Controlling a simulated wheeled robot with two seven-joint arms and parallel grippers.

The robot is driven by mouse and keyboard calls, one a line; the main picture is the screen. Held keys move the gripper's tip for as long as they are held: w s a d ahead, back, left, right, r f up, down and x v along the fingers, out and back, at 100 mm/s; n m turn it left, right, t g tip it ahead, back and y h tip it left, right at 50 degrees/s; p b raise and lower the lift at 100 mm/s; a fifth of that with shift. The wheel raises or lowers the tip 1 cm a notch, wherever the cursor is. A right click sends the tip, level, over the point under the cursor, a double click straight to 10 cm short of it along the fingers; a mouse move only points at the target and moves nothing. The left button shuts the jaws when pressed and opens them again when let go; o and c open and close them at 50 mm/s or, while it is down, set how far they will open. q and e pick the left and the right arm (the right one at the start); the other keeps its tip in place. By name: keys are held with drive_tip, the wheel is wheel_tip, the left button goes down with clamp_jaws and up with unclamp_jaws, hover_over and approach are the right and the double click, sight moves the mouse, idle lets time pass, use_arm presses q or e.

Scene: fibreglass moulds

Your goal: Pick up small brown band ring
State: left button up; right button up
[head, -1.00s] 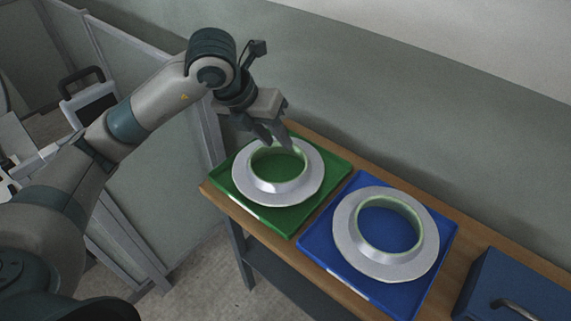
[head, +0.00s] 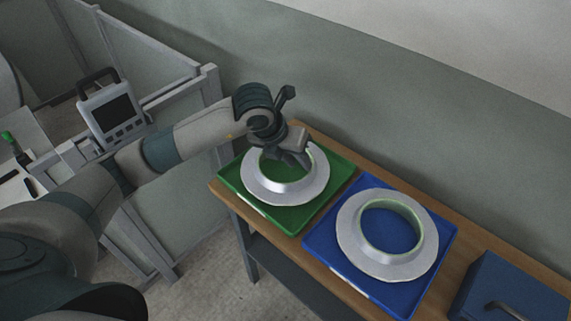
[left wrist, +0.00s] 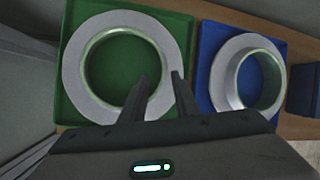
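No brown band ring can be made out in either view. Two flanged grey-white rings with pale green inner rims show. One ring (head: 262,193) lies on the green tray (head: 232,176), and the other (head: 350,232) lies on the blue tray (head: 322,252). My left gripper (head: 304,163) is over the far side of the ring on the green tray and hides part of it. In the left wrist view, its two fingers (left wrist: 158,76) are apart and empty, seen against that ring (left wrist: 77,62), one on each side of its inner rim. Contact cannot be told. My right gripper is out of view.
The trays sit on a narrow wooden bench (head: 457,232) along the wall. A blue box (head: 515,285) with a handle stands at the right end. Grey partition panels (head: 187,185) and a handled device with a screen (head: 112,112) are at the left.

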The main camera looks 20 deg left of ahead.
sight(309, 173)
use_arm(q)
drive_tip(key=shift+x, duration=0.95)
drive_tip(key=p+x, duration=0.2)
drive_tip(key=x, duration=0.1)
drive_tip(key=p+x, duration=0.1)
drive_tip(key=shift+w+d+f, duration=0.1)
drive_tip(key=shift+w+d, duration=0.05)
drive_tip(key=shift+d, duration=0.2)
drive_tip(key=shift+w+f+p, duration=0.15)
drive_tip(key=shift+f+p, duration=0.15)
drive_tip(key=shift+c, duration=0.3)
clamp_jaws()
